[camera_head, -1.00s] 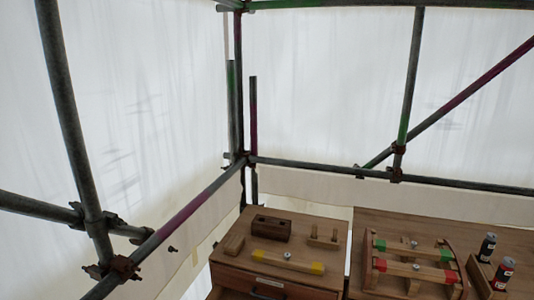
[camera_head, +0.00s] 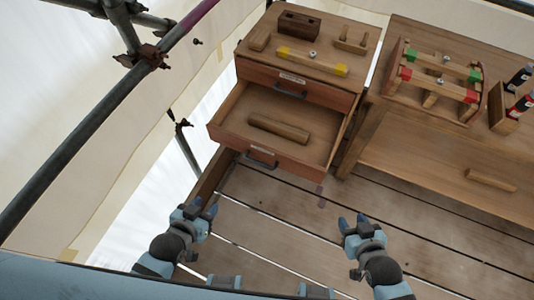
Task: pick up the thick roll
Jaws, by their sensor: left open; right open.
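A wooden roll (camera_head: 279,127) lies in the open drawer (camera_head: 225,130) of the wooden cabinet, its length slanting down to the right. It looks thicker than a second wooden roll (camera_head: 491,181) on the low shelf at the right. My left gripper (camera_head: 204,209) is open and empty, below and left of the drawer in the picture. My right gripper (camera_head: 352,221) is open and empty, below and right of the drawer. Neither gripper touches a roll.
The cabinet top (camera_head: 262,62) carries wooden blocks and a yellow-ended bar (camera_head: 312,62). A bench (camera_head: 400,120) at the right holds a rack with green and red-ended bars (camera_head: 440,80) and two bottles. A scaffold pole (camera_head: 80,145) crosses the left. Plank floor (camera_head: 275,235) is clear between my grippers.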

